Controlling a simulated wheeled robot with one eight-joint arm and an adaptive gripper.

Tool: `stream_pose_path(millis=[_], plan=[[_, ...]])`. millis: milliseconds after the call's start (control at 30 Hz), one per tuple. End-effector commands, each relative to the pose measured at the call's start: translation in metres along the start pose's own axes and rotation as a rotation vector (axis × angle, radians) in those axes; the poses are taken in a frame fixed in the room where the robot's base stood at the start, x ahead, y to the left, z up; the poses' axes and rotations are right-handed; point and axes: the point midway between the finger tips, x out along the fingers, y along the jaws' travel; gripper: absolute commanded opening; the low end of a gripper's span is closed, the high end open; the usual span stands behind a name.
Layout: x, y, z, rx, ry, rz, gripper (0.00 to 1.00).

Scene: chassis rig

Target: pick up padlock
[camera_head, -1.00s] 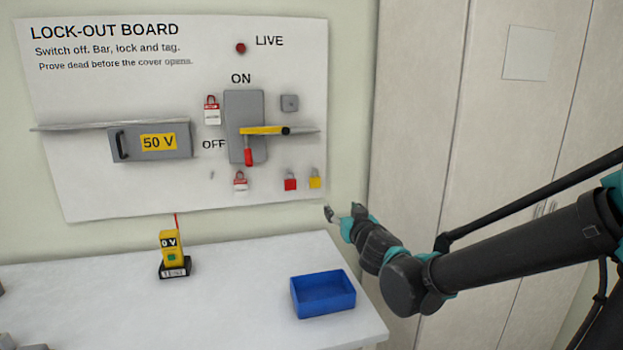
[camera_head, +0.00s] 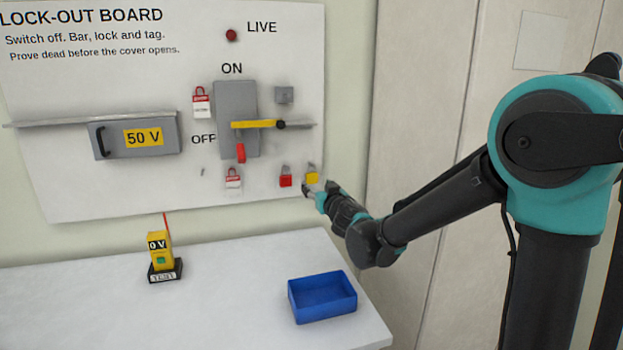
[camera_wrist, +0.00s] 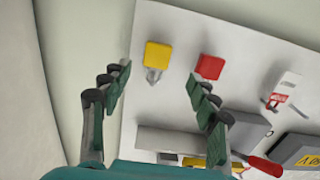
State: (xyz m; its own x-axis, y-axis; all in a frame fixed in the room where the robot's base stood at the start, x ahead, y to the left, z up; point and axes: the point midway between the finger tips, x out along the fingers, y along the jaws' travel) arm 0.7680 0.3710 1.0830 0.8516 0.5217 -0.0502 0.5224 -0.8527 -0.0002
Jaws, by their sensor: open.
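A yellow padlock (camera_head: 312,179) and a red padlock (camera_head: 286,182) hang side by side at the board's lower right. In the wrist view the yellow padlock (camera_wrist: 157,56) appears between and just beyond my open fingers. The red padlock (camera_wrist: 210,67) is just beyond the right finger there. My gripper (camera_head: 318,190) is open and empty, just in front of and below the yellow padlock in the head view. Its fingers also show in the wrist view (camera_wrist: 158,85). I cannot tell exactly how far they are from the board.
The lock-out board (camera_head: 80,190) carries a switch box (camera_head: 228,105) with a yellow bar (camera_head: 255,124) and red-and-white tags (camera_head: 233,180). Below, the white table (camera_head: 220,290) holds a blue bin (camera_head: 322,308) and a yellow tester (camera_head: 160,250). Cabinet doors (camera_head: 430,90) stand at right.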

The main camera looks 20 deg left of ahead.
Motion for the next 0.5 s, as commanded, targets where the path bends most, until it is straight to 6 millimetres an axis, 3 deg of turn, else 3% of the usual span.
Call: stream_pose_path(millis=[100,367,500], plan=[[0.015,0.000,0.000,0.000,0.000,0.000,0.60],[0.028,0.001,-0.001,0.000,0.000,0.000,0.60],[0.044,0.004,-0.005,0.000,0.000,0.000,0.60]])
